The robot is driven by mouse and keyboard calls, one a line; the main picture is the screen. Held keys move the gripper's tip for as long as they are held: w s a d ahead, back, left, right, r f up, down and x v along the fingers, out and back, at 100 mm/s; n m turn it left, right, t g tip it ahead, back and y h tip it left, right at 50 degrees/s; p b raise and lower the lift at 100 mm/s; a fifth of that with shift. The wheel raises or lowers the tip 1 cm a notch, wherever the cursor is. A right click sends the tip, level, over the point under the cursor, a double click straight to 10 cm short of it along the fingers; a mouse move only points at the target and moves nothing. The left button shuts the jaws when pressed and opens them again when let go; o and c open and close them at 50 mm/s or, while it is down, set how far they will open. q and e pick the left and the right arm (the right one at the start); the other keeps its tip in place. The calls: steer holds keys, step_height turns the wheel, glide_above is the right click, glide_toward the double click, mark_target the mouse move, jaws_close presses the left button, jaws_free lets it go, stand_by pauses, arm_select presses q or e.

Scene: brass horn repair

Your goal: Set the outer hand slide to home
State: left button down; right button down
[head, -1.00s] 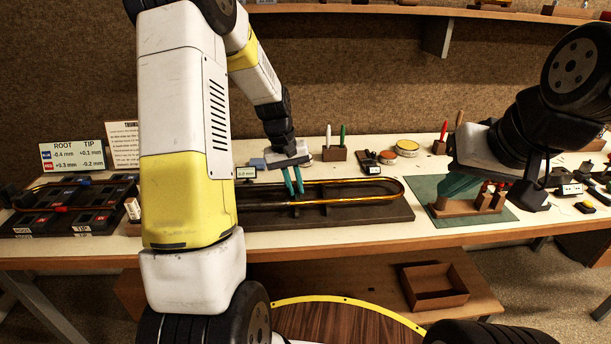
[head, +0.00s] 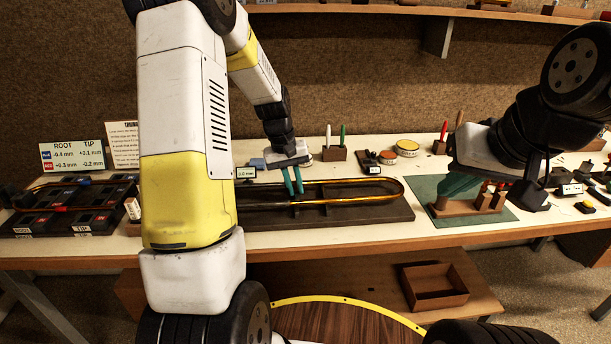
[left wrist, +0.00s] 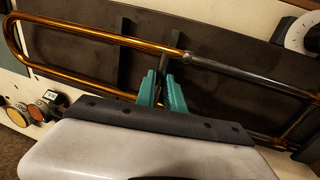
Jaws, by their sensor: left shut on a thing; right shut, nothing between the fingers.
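The outer hand slide (head: 365,182) is a long brass U-shaped tube on a dark slide board (head: 375,214); its rounded bend lies at the right in the head view. In the left wrist view the slide's brass tube (left wrist: 110,39) ends at a ferrule, and a grey inner tube (left wrist: 240,72) runs on from it. My left gripper (head: 294,186) has its teal fingers (left wrist: 164,92) shut between the two tubes, on what looks like the slide's cross brace, mostly hidden. My right gripper (head: 459,189) is shut and empty above a wooden block on a green mat.
A small readout (head: 246,172) stands behind the board, its digits hard to read. A gauge rack (head: 60,222) and an offset sign (head: 73,155) are at the left. Round tins (head: 407,147) and tool holders (head: 334,153) stand behind. The green mat (head: 455,220) lies right of the board.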

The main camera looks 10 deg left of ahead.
arm_select(q)
steer(key=s+a, duration=0.1)
steer(key=a, duration=0.4)
steer(key=s+a, duration=0.2)
steer(key=a, duration=0.4)
steer(key=s+a, duration=0.1)
steer(key=a, duration=0.4)
steer(key=shift+s+a+r, duration=0.1)
steer(key=shift+s+a, duration=0.3)
steer(key=c, duration=1.4)
jaws_free()
steer(key=shift+c, duration=0.2)
step_height(320, 180, up, 8)
steer(key=a, duration=0.1)
steer(key=shift+s+a+f, duration=0.2)
steer(key=shift+s+a, duration=0.05)
